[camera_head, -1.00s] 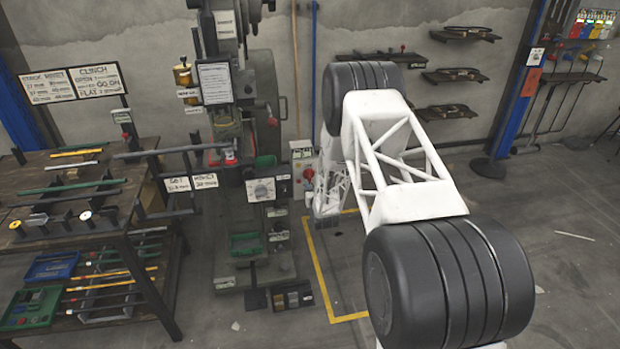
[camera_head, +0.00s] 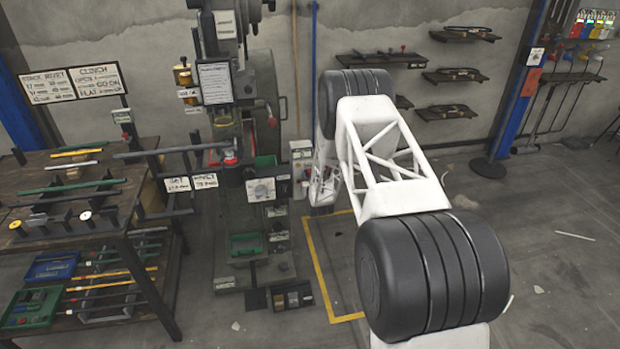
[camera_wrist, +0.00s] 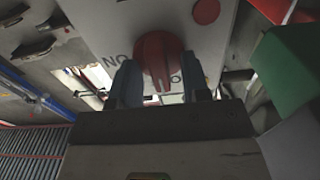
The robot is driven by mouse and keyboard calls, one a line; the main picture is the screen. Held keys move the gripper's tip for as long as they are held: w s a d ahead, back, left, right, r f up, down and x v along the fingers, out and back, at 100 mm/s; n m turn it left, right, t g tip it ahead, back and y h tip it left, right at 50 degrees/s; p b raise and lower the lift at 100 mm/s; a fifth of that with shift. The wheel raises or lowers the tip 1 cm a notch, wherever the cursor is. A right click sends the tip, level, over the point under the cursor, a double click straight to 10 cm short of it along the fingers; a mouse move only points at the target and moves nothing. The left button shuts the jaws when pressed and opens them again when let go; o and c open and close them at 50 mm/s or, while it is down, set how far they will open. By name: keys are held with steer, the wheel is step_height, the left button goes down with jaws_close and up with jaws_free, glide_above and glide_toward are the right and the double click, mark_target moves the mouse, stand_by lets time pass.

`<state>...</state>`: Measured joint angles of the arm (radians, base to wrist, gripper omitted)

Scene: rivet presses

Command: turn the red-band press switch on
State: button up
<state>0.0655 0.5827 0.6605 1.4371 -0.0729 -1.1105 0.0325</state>
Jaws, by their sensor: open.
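A red rotary switch knob (camera_wrist: 157,52) sits on a light switch plate (camera_wrist: 115,28) in the wrist view. Letters reading "NO" in this view are printed left of the knob, and a partly covered "O" shows to its right. My gripper (camera_wrist: 159,74) is open, with one dark blue finger on each side of the knob; I cannot tell whether either touches it. In the head view the press (camera_head: 232,110) stands left of my arm, with a red part near its middle.
A round red button (camera_wrist: 206,11) is above right of the knob in the wrist view. A green block (camera_wrist: 290,70) is close on the right. A loaded workbench (camera_head: 75,195) stands left of the press. Floor right of my arm is mostly clear.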

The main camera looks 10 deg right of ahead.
jaws_close()
steer(key=shift+m, duration=0.4)
steer(key=m, duration=0.5)
steer(key=shift+d, duration=0.15)
steer(key=m, duration=0.6)
steer(key=shift+d+f, duration=0.1)
steer(key=shift+f, duration=0.05)
stand_by(0.3)
